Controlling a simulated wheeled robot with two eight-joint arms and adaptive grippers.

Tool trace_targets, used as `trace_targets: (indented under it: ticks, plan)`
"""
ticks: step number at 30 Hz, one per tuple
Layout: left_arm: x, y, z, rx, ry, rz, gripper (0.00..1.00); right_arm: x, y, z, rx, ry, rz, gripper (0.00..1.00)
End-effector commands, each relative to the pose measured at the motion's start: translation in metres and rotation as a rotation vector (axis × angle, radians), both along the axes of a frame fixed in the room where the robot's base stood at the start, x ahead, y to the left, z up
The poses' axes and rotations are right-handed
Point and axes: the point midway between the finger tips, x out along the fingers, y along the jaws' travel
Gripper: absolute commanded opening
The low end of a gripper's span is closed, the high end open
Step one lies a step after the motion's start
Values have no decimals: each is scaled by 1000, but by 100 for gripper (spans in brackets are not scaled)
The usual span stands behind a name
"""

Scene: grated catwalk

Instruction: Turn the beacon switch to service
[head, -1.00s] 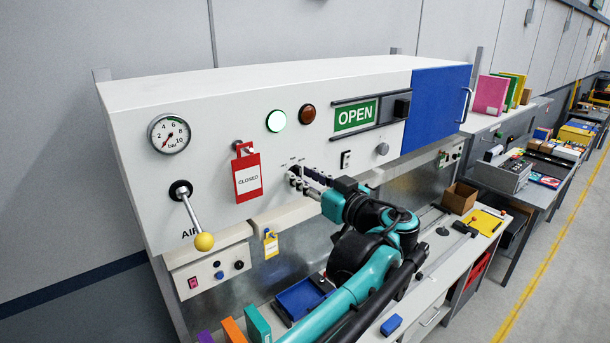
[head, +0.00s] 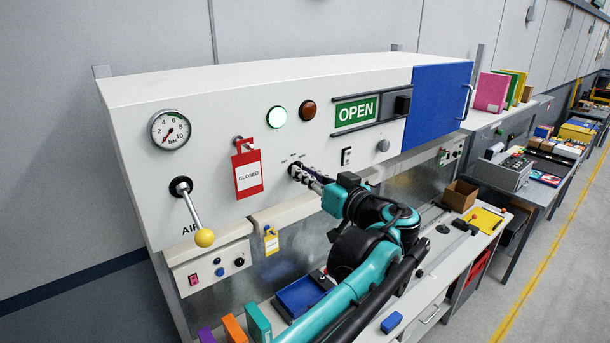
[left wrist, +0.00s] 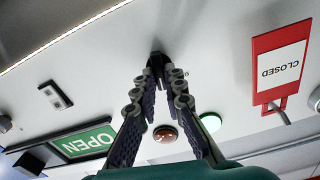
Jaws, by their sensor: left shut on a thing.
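The beacon switch is a small dark knob (left wrist: 157,58) on the white panel, between my fingertips in the left wrist view. My left gripper (left wrist: 158,75) is shut on it; in the head view the gripper (head: 297,172) reaches the panel below the two round lamps. The fingers hide most of the knob in the head view, and its pointing direction cannot be told. Small labels above it are too small to read. A green-white lamp (head: 277,117) is lit and an amber-brown lamp (head: 308,110) looks dark. My right gripper is not in view.
A red CLOSED tag (head: 247,174) hangs left of the gripper. The air lever (head: 194,213) with its yellow ball projects further left. A green OPEN sign (head: 356,112), a rocker switch (head: 346,156) and a grey knob (head: 383,146) are to the right.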

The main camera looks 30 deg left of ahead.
Motion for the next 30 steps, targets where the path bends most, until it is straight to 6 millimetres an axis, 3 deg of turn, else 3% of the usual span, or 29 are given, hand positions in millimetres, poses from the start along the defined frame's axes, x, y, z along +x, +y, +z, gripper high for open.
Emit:
trace_targets:
  ticks: [18,30]
  plan:
    - [2,-1,-1,188,451,0,0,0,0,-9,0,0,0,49]
    - [3,-1,-1,241,579,0,0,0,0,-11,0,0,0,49]
